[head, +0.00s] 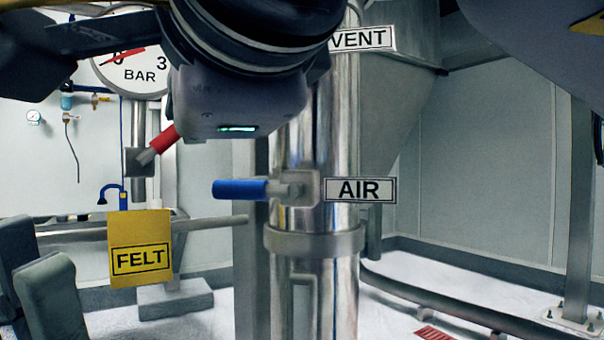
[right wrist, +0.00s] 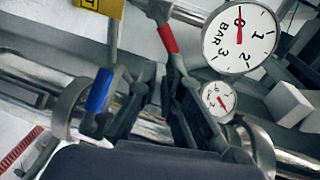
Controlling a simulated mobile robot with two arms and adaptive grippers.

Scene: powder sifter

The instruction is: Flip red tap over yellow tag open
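The red tap (head: 165,138) is on a thin grey pipe above the yellow FELT tag (head: 140,262). Its handle slants up and right, its upper end close to my right wrist housing. A corner of the yellow tag (right wrist: 102,6) shows at the top. My left gripper (head: 38,275) is at the lower left, fingers apart and empty.
A blue tap (head: 240,189) with an AIR label (head: 360,190) is on the thick shiny pipe (head: 335,130). A VENT label (head: 362,39) is higher up. A BAR gauge (head: 135,72) is partly covered by my arm. A horizontal pipe (head: 210,223) passes behind the tag.

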